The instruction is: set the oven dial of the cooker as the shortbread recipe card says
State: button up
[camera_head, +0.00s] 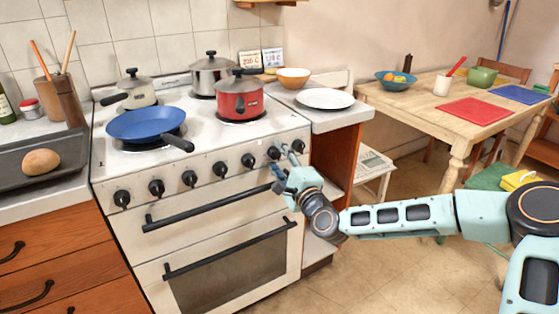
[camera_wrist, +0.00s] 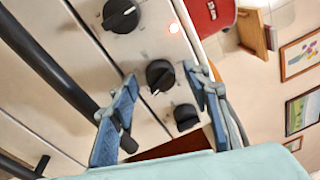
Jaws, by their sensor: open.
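The white cooker (camera_head: 205,185) has a row of black dials along its front panel. My gripper (camera_head: 284,162) is at the right end of this row, with its fingers open. In the wrist view, a dial (camera_wrist: 160,76) with a white pointer mark shows between the fingertips, apparently untouched. Another dial (camera_wrist: 121,16) lies beyond it, and the end dial (camera_wrist: 186,117) lies nearer the wrist. I cannot tell which dial is the oven's. Two recipe cards (camera_head: 249,63) (camera_head: 272,60) stand behind the worktop; their print is too small to read surely.
Below the dials is a black handle bar (camera_head: 210,206), close to my gripper, and the oven door (camera_head: 230,265). A blue pan (camera_head: 146,122) and a red pot (camera_head: 240,97) stand on the hob. A wooden table (camera_head: 430,100) is at right.

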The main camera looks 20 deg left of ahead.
jog(key=v, duration=1.2)
jog(key=shift+a+f, duration=0.1)
jog(key=shift+f, duration=0.05)
